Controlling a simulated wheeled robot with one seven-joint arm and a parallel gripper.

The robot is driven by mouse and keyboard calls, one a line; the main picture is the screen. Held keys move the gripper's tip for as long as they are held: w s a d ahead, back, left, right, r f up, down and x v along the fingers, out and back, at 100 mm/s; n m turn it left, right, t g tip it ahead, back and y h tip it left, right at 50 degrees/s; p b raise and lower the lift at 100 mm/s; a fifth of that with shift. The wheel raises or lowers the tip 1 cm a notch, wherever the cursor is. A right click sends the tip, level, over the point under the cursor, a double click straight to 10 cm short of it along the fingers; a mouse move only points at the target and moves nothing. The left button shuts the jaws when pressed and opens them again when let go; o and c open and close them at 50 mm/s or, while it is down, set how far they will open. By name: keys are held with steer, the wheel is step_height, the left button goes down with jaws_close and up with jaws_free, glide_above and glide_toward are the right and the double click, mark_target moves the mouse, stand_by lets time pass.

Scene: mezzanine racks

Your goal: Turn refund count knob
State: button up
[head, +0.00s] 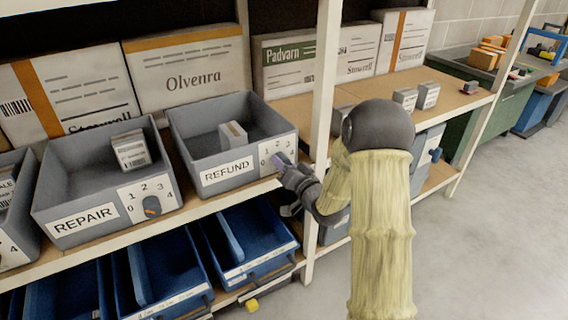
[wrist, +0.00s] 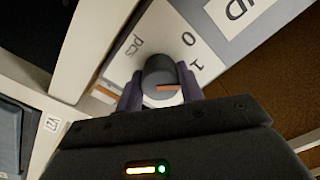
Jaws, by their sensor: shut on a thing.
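The grey REFUND bin (head: 212,158) stands on the shelf with one small white box (head: 232,135) inside. Its front carries a white dial plate (head: 283,147) numbered 0 to 4. My gripper (head: 283,164) is at this dial and covers the knob in the head view. In the wrist view the dark round knob (wrist: 159,68) sits between the two purple fingers of my gripper (wrist: 158,82), which are shut on it. An orange pointer line on the knob points right in that view, on the side of the 1. The higher numbers are hidden there.
The REPAIR bin (head: 92,201) with its own dial knob (head: 151,206) stands to the left. Blue bins (head: 247,249) fill the lower shelf. A white rack post (head: 322,90) rises close beside my arm. Open floor (head: 480,230) lies to the right.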

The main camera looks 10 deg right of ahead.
steer(key=shift+f, duration=0.1)
steer(key=o, duration=1)
steer(key=shift+p+v, duration=5.95)
steer(key=shift+v, duration=2.8)
steer(key=shift+a, duration=0.15)
